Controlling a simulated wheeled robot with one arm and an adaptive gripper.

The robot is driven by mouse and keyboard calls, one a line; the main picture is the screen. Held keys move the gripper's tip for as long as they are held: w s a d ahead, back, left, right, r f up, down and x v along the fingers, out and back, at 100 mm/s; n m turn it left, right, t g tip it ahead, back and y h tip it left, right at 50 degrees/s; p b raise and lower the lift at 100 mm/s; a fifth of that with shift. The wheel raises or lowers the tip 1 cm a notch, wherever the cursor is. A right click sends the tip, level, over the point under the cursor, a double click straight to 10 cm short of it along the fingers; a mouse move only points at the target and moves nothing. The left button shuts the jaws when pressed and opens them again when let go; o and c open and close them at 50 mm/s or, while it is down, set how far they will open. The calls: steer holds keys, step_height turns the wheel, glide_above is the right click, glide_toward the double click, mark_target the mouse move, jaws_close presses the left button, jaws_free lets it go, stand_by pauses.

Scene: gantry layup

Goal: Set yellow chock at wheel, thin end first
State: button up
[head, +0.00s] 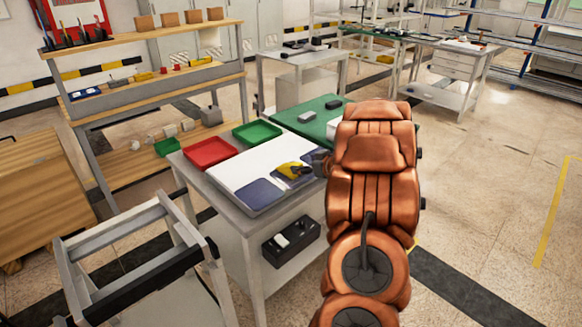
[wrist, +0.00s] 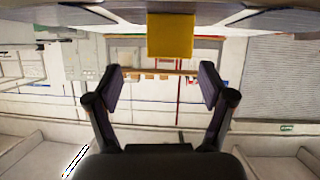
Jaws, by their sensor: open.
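The yellow chock (head: 288,170) lies on the white board with dark blue patches on the grey worktable. In the wrist view, where the room appears upside down, it is a plain yellow block face (wrist: 170,36) at the top centre. My gripper (wrist: 160,86) is open and empty, its two dark fingers spread wide. The chock shows above the fingertips in that view, apart from them. In the head view my gripper (head: 306,168) is right beside the chock, partly hidden by my arm. I cannot tell which end of the chock is thin. I cannot make out a wheel.
A red tray (head: 209,153) and a green tray (head: 257,133) stand on the worktable behind the white board (head: 228,173). A green mat (head: 306,116) lies at the far end. A dark box (head: 291,242) sits on the lower shelf. A grey metal frame (head: 140,262) stands at front left.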

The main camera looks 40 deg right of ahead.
mark_target(291, 165)
steer(key=shift+s+f+y, duration=0.25)
steer(key=shift+s+y, duration=0.15)
steer(key=shift+y, duration=0.1)
steer(key=shift+w+a+f+t, duration=0.1)
steer(key=shift+f+t, duration=0.05)
steer(key=shift+t, duration=0.15)
steer(key=shift+a+p+x, duration=0.15)
steer(key=shift+p+x, duration=0.25)
steer(key=shift+x, duration=1.5)
steer(key=shift+a+p+x, duration=0.15)
steer(key=shift+p+x, duration=0.2)
steer(key=shift+x, duration=1.5)
steer(key=shift+f, duration=0.1)
steer(key=shift+c, duration=0.2)
steer(key=c, duration=1.4)
